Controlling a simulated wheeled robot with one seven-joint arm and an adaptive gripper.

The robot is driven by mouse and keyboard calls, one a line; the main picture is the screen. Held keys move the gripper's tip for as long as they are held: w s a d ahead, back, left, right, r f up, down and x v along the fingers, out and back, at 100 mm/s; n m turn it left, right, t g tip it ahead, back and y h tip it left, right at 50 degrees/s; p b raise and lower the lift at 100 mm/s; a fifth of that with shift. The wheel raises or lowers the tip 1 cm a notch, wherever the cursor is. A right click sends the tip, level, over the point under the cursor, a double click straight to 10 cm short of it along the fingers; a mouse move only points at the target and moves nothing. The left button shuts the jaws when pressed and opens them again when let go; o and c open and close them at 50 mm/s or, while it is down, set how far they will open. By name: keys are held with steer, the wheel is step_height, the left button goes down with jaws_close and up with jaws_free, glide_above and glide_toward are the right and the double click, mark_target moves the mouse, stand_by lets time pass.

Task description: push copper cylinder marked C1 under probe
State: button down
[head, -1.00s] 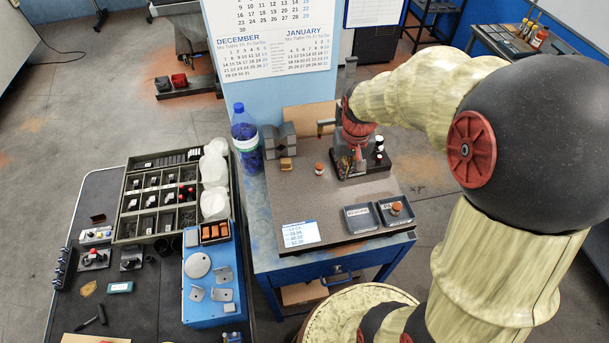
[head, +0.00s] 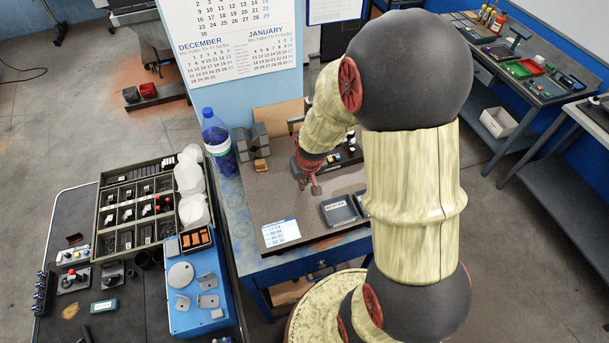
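My gripper (head: 314,188) points down over the bench top, left of the small trays. Its fingertips are small and close together, and I cannot tell whether they are open or shut. No copper cylinder shows clearly now; the spot where one stood on the bench is covered by my arm and gripper. The C1 marking cannot be read. The probe stand is mostly hidden behind my arm; a dark bar (head: 295,120) shows at its upper left, and small parts (head: 351,139) show at its right.
A labelled grey tray (head: 327,216) sits at the bench's front right; its neighbour is mostly behind my arm. A white card (head: 281,233) lies at front left. Grey blocks (head: 251,143) and a blue bottle (head: 219,142) stand at the left. The bench top between card and blocks is clear.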

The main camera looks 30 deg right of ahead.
steer(key=w, duration=0.2)
steer(key=w+d+f, duration=0.1)
steer(key=shift+p, duration=0.3)
steer(key=shift+w+d+f, duration=0.1)
steer(key=shift+w, duration=0.5)
steer(key=shift+w+d+b, duration=0.2)
steer(key=shift+w, duration=0.45)
steer(key=shift+w+d+b, duration=0.15)
steer(key=shift+w+d, duration=0.05)
steer(key=shift+w, duration=0.45)
steer(key=shift+s, duration=0.1)
